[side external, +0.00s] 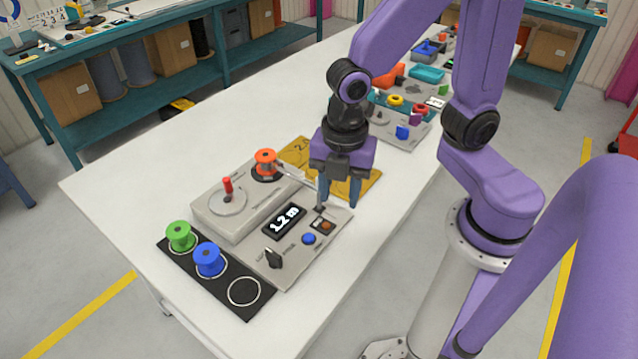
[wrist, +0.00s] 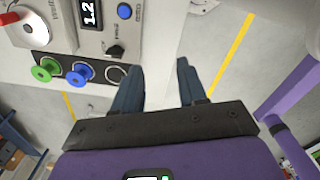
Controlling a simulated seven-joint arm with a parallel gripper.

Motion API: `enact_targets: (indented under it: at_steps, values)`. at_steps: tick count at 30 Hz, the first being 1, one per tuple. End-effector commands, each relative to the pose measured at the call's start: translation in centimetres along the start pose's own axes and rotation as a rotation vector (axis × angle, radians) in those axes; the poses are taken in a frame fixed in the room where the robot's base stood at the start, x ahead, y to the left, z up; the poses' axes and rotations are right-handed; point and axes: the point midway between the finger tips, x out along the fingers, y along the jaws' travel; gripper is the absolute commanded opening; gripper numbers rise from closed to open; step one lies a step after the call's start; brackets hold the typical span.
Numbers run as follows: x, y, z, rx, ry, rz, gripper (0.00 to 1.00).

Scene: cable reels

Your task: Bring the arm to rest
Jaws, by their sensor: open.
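My gripper (side external: 338,192) hangs fingers-down over the right edge of the grey cable machine (side external: 238,212), in front of the yellow mat (side external: 362,186). Its two blue-grey fingers are apart with nothing between them. In the wrist view my gripper (wrist: 157,80) is also open and empty, with table edge and floor beyond it. The machine's display (side external: 284,221) reads 1.2. An orange reel (side external: 266,162) sits on the machine's rear spindle. Whether the fingers touch the machine cannot be told.
A black strip (side external: 213,284) at the table's front holds a green reel (side external: 180,237), a blue reel (side external: 209,260) and an empty ring. A red-handled dial (side external: 228,198), black knob (side external: 273,260) and blue button (side external: 309,239) are on the machine. More devices stand farther back. The table's left side is clear.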

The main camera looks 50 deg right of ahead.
Motion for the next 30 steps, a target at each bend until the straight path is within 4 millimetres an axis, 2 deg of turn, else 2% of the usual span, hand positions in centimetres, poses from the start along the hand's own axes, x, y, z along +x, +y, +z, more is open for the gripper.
enact_targets:
  at_steps: [3, 9, 15, 30]
  values:
    - [-1.5, -2.7, 1.0, 0.212, 0.006, 0.005, 0.41]
    - [-3.3, -6.9, 2.5, 0.558, 0.013, 0.006, 0.41]
    - [-4.1, -9.5, 3.5, 0.776, 0.014, 0.003, 0.41]
    - [-4.2, -9.6, 3.6, 0.789, 0.013, 0.003, 0.41]
